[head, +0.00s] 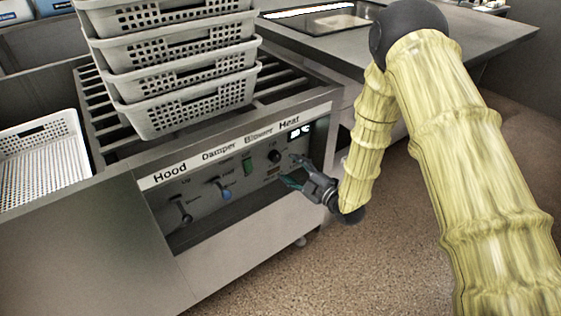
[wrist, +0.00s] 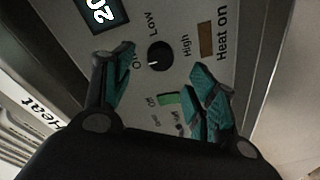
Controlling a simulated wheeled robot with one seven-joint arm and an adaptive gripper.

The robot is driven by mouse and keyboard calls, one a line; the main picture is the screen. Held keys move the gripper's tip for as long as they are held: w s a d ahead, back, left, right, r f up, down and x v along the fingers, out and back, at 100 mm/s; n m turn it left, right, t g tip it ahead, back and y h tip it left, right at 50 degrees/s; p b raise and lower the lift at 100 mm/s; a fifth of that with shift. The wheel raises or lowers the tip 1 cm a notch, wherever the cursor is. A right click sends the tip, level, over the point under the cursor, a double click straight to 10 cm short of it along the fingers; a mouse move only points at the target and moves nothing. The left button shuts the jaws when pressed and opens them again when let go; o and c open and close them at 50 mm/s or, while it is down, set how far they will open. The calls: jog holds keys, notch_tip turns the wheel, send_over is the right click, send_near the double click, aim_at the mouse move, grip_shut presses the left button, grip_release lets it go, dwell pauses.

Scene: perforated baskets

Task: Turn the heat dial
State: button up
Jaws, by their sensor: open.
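The heat dial (head: 274,156) is a round black knob on the grey control panel, below and left of the lit display. In the wrist view the dial (wrist: 160,57) has a small white mark on its lower left and the words "Low" and "High" around it. My gripper (head: 291,171) is open just in front and to the right of the dial in the head view. In the wrist view its teal-padded fingers (wrist: 163,83) stand spread on either side below the dial, apparently not touching it. The gap in depth to the panel is hard to tell.
Stacked perforated baskets (head: 185,104) stand on the rails above. The floor (head: 340,255) in front is clear.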

aim_at(279, 158)
jog(key=x, duration=0.6)
jog(key=shift+w+a, duration=0.15)
jog(key=shift+a, duration=0.05)
jog(key=c, duration=1)
